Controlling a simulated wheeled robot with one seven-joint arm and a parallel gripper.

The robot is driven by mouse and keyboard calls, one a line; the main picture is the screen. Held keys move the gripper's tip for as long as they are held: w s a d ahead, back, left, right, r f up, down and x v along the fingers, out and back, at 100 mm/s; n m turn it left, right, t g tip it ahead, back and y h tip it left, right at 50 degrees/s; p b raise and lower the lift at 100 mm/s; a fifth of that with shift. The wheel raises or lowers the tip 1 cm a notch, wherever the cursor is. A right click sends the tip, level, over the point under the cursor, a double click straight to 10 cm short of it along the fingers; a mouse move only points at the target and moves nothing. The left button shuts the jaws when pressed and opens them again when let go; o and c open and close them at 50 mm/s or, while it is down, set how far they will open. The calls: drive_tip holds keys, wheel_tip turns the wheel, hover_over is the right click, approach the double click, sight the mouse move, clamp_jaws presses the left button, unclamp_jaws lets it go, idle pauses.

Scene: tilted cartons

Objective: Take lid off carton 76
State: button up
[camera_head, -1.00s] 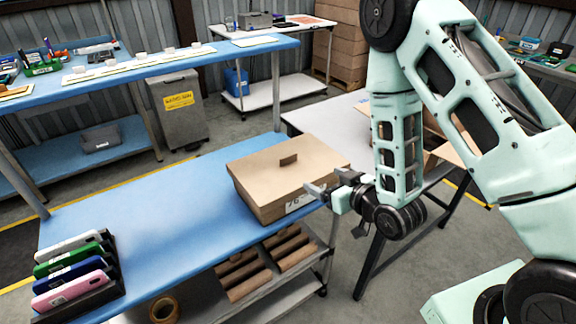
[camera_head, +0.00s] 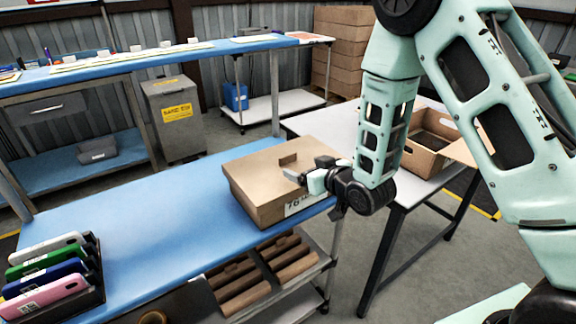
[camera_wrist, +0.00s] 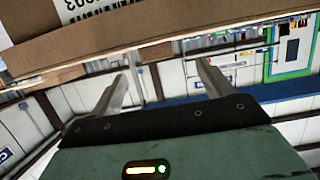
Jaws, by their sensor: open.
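Carton 76 (camera_head: 257,205) is a brown cardboard box on the blue table, near its right end, with a white label reading 76 on its front side. Its flat lid (camera_head: 262,163) is on, with a small brown tab handle (camera_head: 288,160) standing up on top. My gripper (camera_head: 302,176) is open at the carton's right side, close to the lid's right edge and near the handle; I cannot tell whether it touches. In the wrist view the two fingers (camera_wrist: 160,75) are apart with nothing between them, and a cardboard surface with a printed barcode (camera_wrist: 85,30) fills the top.
A rack of coloured devices (camera_head: 50,275) stands at the table's front left. A white table (camera_head: 315,122) at right carries an open carton (camera_head: 432,145). Brown boxes sit on the shelf under the blue table (camera_head: 150,215). The blue table's middle is clear.

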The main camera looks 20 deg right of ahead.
sight(289, 160)
drive_tip(key=x, duration=0.2)
drive_tip(key=shift+w, duration=0.25)
drive_tip(key=x, duration=0.1)
drive_tip(key=p+x, duration=0.2)
drive_tip(key=x, duration=0.1)
drive_tip(key=shift+w+d, duration=0.15)
drive_tip(key=shift+d, duration=0.1)
drive_tip(key=shift+w+a+f, duration=0.1)
drive_tip(key=shift+w+f, duration=0.15)
drive_tip(key=shift+w, duration=0.3)
drive_tip(key=c, duration=1.1)
